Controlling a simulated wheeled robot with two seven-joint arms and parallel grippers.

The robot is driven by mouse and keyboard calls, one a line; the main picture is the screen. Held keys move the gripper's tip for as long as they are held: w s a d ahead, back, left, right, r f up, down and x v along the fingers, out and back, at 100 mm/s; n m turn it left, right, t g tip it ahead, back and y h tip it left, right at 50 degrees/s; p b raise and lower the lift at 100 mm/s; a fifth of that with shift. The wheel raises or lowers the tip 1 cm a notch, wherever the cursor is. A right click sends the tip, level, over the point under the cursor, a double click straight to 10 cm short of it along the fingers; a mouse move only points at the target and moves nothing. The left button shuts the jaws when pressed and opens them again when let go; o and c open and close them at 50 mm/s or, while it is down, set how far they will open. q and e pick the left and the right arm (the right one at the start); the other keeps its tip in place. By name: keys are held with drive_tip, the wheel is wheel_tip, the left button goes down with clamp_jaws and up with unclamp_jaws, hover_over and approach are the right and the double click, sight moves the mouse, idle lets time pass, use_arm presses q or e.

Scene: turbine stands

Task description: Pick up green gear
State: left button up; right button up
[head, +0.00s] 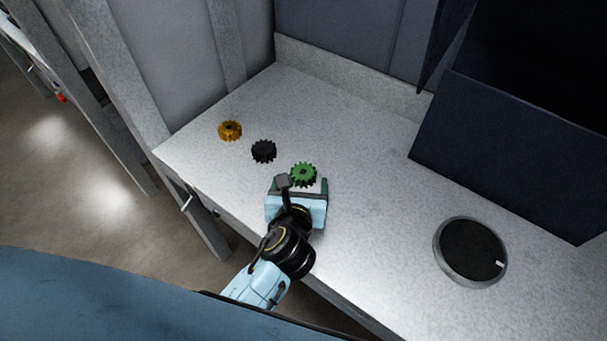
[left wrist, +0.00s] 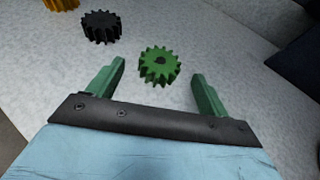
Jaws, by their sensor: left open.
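The green gear (head: 304,173) lies flat on the grey table, just beyond my left gripper (head: 306,185). In the left wrist view the green gear (left wrist: 160,65) sits ahead of the two green fingers, between their lines and nearly centred. My left gripper (left wrist: 160,80) is open and empty. A gap shows between its fingertips and the gear. My right gripper is not in view.
A black gear (head: 263,151) and an orange gear (head: 230,130) lie on the grey table (head: 350,140) to the left of the green one. A round dark disc (head: 470,250) with a metal rim and a dark blue panel (head: 505,150) are at the right.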

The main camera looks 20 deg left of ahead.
sight(303, 172)
use_arm(q)
drive_tip(key=b+x, duration=0.1)
drive_tip(key=x, duration=0.4)
drive_tip(key=shift+w, duration=0.15)
drive_tip(key=shift+r, duration=0.1)
drive_tip(key=c, duration=1.5)
